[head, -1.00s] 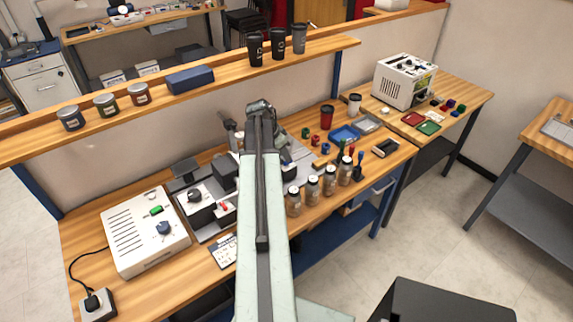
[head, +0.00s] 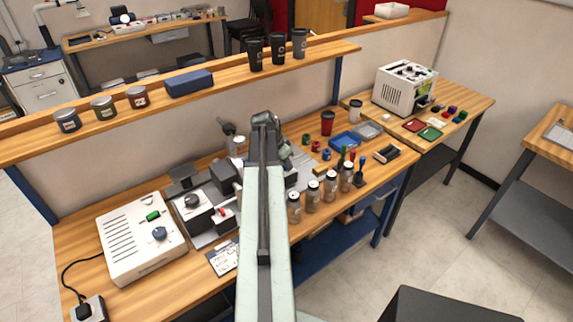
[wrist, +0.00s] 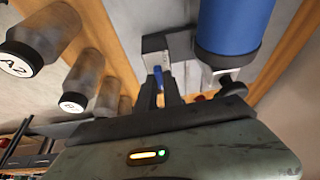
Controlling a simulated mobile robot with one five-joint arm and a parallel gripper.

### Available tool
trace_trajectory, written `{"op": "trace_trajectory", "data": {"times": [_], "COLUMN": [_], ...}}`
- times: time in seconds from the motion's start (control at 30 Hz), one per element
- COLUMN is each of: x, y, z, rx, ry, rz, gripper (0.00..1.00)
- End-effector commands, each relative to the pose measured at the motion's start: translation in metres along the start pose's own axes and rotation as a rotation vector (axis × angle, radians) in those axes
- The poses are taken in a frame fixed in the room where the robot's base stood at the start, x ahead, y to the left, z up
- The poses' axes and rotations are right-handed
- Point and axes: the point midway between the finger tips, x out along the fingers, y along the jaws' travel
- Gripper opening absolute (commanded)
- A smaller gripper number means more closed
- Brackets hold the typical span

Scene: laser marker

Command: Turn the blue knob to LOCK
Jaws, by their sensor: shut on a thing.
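A white control box (head: 125,243) stands at the left of the bench, with a blue knob (head: 159,234) and a green switch on top. My arm is well to the right of that knob. My gripper is hidden behind my arm in the head view. In the wrist view my gripper (wrist: 163,83) is shut on a small blue part (wrist: 158,77), mostly covered by the dark fingers. I cannot tell whether this part is another blue knob, and no LOCK mark is readable. A big blue cylinder with a black end (wrist: 235,28) is close beside the fingers, to their right.
The dark and grey machine (head: 196,213) sits right of the white box, partly behind my arm. Several jars (head: 312,196) stand in a row right of my arm; they also show at the left in the wrist view (wrist: 75,80). A shelf (head: 225,82) runs above the bench.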

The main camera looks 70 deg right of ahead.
Motion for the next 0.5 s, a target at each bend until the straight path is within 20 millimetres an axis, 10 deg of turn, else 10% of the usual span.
{"op": "trace_trajectory", "data": {"times": [0.5], "x": [0.0002], "y": [0.0053], "z": [-0.0005], "rx": [-0.355], "ry": [0.0], "rz": [-0.148], "gripper": [0.0]}}
